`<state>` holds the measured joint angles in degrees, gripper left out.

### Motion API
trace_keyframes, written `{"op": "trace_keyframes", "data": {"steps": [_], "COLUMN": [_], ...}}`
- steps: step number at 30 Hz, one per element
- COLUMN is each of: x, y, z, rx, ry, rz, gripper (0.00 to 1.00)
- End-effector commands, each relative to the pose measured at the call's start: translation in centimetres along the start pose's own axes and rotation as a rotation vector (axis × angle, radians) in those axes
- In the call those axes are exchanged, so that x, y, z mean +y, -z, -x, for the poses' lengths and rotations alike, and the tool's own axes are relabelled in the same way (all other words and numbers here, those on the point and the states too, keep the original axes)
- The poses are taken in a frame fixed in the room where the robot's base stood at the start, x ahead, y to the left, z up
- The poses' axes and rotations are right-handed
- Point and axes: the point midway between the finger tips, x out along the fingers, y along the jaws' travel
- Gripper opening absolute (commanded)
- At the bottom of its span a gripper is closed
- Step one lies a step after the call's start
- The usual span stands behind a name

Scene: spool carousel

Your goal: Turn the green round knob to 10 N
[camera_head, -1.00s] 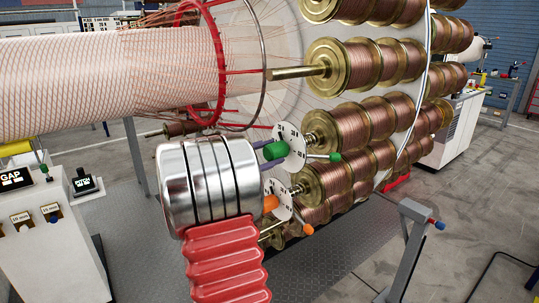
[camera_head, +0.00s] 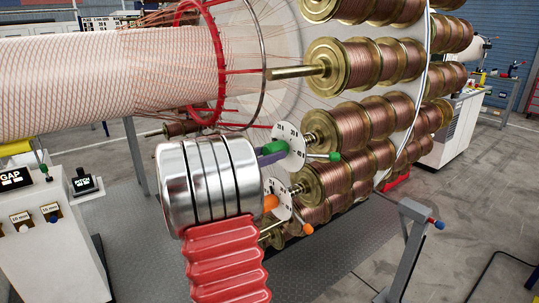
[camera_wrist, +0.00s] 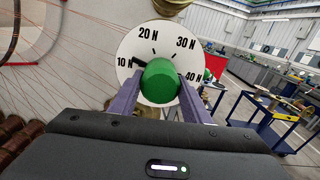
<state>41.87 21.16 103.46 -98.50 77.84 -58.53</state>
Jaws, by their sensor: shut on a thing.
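The green round knob (camera_wrist: 160,80) sits at the centre of a white dial (camera_wrist: 147,40) marked 10 N, 20 N, 30 N and 40 N in the wrist view. A dark pointer (camera_wrist: 139,63) at the knob's upper left points toward the 10 N label. My gripper (camera_wrist: 158,88) is shut on the knob, with a purple finger on either side. In the head view, the dial (camera_head: 291,140) stands right of my silver wrist, which hides most of the hand. One purple finger lies along the green knob (camera_head: 273,148).
A second dial (camera_head: 283,207) with an orange knob (camera_head: 271,202) is just below. A green-tipped lever (camera_head: 334,156) and an orange-tipped lever (camera_head: 306,229) stick out close by. Copper spools (camera_head: 366,113) crowd behind and to the right. A grey post (camera_head: 410,240) stands at lower right.

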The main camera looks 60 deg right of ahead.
Motion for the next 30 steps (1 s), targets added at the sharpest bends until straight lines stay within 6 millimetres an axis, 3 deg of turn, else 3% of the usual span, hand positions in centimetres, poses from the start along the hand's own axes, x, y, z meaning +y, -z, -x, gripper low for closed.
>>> {"op": "trace_keyframes", "data": {"steps": [12, 27, 28, 30], "x": [0.13, 0.20, 0.20, 0.19], "y": [-0.18, -0.26, -0.27, -0.27], "z": [0.05, 0.06, 0.06, 0.05], "rx": [-0.003, -0.005, -0.005, -0.005], "ry": [-0.004, -0.006, -0.006, -0.006], "rz": [0.219, 0.242, 0.242, 0.242], "gripper": [0.21, 0.21, 0.45, 0.49]}}
